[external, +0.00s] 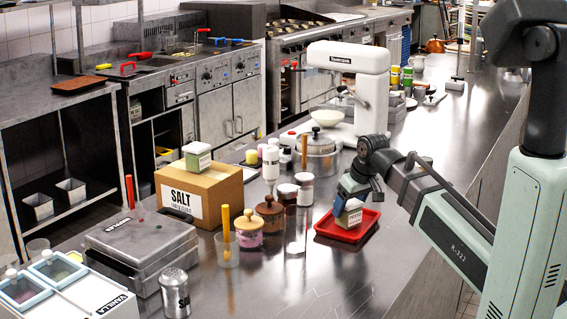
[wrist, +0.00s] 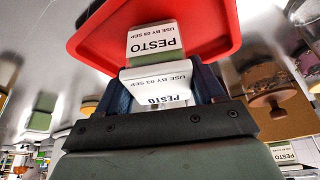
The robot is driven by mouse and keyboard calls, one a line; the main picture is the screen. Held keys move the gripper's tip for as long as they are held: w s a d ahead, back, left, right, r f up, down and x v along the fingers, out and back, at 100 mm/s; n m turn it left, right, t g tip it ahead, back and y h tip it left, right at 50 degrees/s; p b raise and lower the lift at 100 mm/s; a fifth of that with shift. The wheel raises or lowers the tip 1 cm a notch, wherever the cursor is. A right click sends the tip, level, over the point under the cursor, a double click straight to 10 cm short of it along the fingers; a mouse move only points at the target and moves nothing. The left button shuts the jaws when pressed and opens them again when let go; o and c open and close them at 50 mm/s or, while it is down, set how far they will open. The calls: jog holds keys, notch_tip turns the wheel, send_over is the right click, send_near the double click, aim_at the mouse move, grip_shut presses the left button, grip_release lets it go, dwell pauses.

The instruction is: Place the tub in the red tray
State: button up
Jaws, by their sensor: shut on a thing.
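A tub with a white lid, green sides and a PESTO label (external: 348,217) is between the fingers of my gripper (external: 350,203). The red tray (external: 331,234) lies on the steel counter beneath it. In the wrist view, my gripper (wrist: 162,90) is shut on the tub (wrist: 153,40), with its lid towards the camera and the red tray (wrist: 215,20) behind it. The tub looks upright, within the tray's outline. I cannot tell whether its base touches the tray floor, as the base is hidden.
A similar tub (external: 197,156) stands on the cardboard SALT box (external: 212,195). Jars (external: 270,213), a clear glass (external: 296,230) and a pot (external: 318,160) stand left of and behind the tray. The counter in front of the tray is clear.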

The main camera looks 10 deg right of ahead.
jog(key=shift+f, duration=0.15)
jog(key=o, duration=1.2)
jog(key=shift+v, duration=6.15)
